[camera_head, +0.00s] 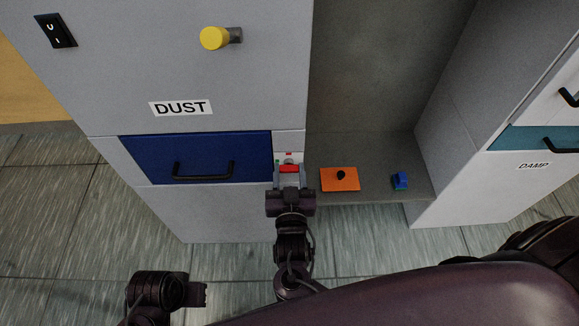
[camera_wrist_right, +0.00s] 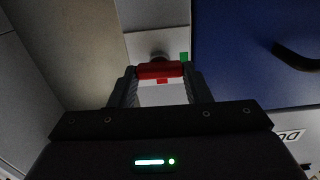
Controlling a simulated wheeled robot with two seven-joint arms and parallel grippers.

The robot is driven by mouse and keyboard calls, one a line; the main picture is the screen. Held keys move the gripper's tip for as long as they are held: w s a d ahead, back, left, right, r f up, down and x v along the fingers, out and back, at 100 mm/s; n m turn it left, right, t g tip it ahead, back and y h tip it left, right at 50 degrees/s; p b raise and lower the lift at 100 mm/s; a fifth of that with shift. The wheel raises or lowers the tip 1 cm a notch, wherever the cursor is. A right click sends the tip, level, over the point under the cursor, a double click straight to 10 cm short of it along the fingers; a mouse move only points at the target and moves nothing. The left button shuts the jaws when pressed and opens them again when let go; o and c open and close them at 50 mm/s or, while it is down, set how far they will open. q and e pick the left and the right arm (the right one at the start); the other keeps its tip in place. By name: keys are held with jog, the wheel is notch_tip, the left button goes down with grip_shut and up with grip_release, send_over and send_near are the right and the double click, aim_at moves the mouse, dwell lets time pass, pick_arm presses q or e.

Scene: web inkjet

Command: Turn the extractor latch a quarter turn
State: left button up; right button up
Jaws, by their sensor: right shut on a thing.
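The extractor latch is a red bar (camera_head: 289,169) on a narrow pale panel, right of the blue drawer (camera_head: 240,150) under the DUST label. It lies level across the picture, and it also shows in the right wrist view (camera_wrist_right: 160,71). A small red mark (camera_head: 289,154) is above it and a green mark (camera_head: 277,162) is at its left. My right gripper (camera_head: 289,174) is shut on the latch, one finger at each end of the bar. My left gripper (camera_head: 198,294) is low at the left, away from the cabinet; its fingers are unclear.
A yellow knob (camera_head: 213,38) sticks out above the DUST label (camera_head: 181,107). The blue drawer has a black handle (camera_head: 203,176). On the grey shelf to the right are an orange plate with a black knob (camera_head: 334,184) and a blue block (camera_head: 400,181). A DAMP cabinet stands farther right.

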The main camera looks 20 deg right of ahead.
pick_arm(q)
jog(key=shift+w+a+f, duration=0.1)
jog(key=shift+a+f, duration=0.05)
jog(key=shift+f, duration=0.4)
pick_arm(e)
jog(key=o, duration=1)
pick_arm(q)
jog(key=shift+w+f+p, duration=0.15)
jog(key=shift+f+p, duration=0.2)
jog(key=shift+f, duration=0.55)
pick_arm(e)
jog(key=v, duration=0.7)
jog(key=shift+s+a, duration=0.15)
jog(key=shift+s, duration=0.25)
